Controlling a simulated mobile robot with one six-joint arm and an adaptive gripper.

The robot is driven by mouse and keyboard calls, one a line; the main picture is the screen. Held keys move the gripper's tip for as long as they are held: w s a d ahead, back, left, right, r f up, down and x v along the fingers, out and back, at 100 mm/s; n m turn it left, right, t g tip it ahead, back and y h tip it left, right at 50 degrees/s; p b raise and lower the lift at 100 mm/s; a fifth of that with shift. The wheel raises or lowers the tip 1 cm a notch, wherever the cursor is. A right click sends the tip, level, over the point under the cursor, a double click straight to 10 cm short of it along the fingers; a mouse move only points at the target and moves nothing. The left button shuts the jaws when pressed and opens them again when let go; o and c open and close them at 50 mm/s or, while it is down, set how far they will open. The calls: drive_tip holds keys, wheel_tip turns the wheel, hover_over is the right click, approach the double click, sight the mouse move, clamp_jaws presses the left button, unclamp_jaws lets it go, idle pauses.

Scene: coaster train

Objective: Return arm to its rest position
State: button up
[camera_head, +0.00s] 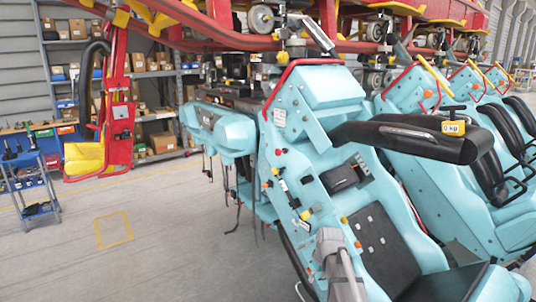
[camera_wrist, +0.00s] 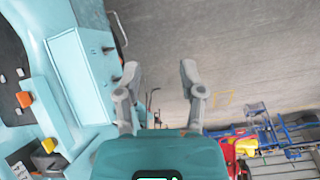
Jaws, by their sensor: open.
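My gripper (camera_wrist: 160,68) shows in the wrist view with its two grey fingers spread apart. Nothing is between the fingertips, and grey floor lies behind them. A teal coaster car (camera_wrist: 75,75) with orange and yellow parts fills the left side of that view. In the head view the teal coaster car (camera_head: 300,105) stands at centre right, with a black padded part (camera_head: 400,137) across it. A grey arm part stands in front of its lower seat. I cannot make out my gripper's fingers in the head view.
More teal seats (camera_head: 490,185) stand at right, under a red overhead track (camera_head: 230,38). Shelves with boxes (camera_head: 150,85), a red and yellow frame (camera_head: 115,125) and a blue cart (camera_head: 30,180) stand at left. The floor (camera_head: 150,250) at lower left is clear.

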drive_tip(key=s+f+m+g+h+b, duration=0.1)
drive_tip(key=s+m, duration=0.3)
drive_tip(key=s, duration=1.4)
drive_tip(key=shift+s+f+m+g+b, duration=0.35)
drive_tip(key=shift+f+g, duration=0.15)
drive_tip(key=shift+f, duration=0.2)
drive_tip(key=shift+w+a, duration=0.1)
drive_tip(key=shift+c, duration=0.3)
